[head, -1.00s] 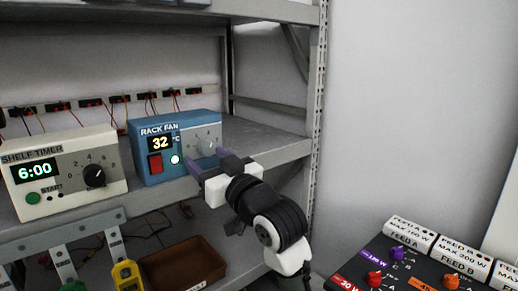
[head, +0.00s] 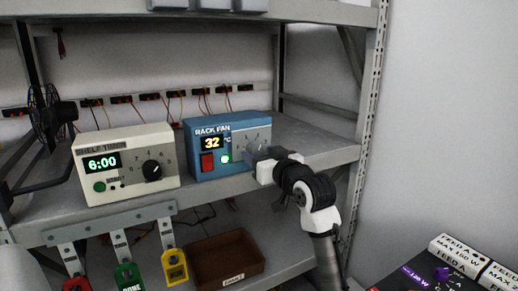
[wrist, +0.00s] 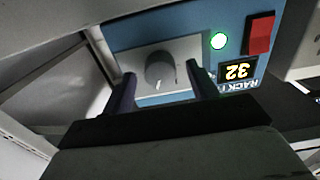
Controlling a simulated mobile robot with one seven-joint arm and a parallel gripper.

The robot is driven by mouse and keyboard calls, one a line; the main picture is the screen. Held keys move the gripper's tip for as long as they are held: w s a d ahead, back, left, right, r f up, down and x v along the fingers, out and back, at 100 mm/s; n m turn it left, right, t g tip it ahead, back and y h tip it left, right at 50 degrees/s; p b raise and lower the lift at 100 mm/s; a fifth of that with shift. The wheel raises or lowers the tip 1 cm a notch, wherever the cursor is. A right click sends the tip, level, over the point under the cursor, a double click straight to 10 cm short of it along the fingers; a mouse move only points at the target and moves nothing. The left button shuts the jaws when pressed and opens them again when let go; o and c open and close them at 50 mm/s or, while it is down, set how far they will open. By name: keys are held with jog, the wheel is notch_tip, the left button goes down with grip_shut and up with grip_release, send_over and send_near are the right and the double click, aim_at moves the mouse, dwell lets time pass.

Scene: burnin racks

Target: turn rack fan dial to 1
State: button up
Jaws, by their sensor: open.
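The blue rack fan box (head: 228,172) stands on the shelf, with a display (head: 212,143) reading 32, a red switch (head: 208,161) and a lit green lamp (head: 225,159). Its grey dial (wrist: 160,69) shows in the wrist view, with a pale pointer mark toward the bottom of that picture. My gripper (wrist: 162,84) is open, with one finger on each side of the dial and visible gaps to it. In the head view my gripper (head: 256,158) covers part of the dial panel. The dial's numbers are too small to read in the wrist view.
A cream shelf timer (head: 127,190) reading 6:00 stands left of the box. A black fan (head: 47,113) is further left. Below hang coloured tags (head: 127,276) beside a brown tray (head: 225,262). A metal rack post (head: 371,100) rises at right.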

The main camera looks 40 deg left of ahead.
jog(key=shift+w+a, duration=0.25)
jog(key=shift+a, duration=0.4)
jog(key=c, duration=1)
jog(key=shift+f+n, duration=0.1)
jog(key=shift+n, duration=0.4)
jog(key=n+b, duration=0.3)
jog(key=shift+n, duration=0.3)
jog(key=n+b, duration=0.2)
jog(key=n, duration=0.3)
jog(key=shift+n, duration=0.3)
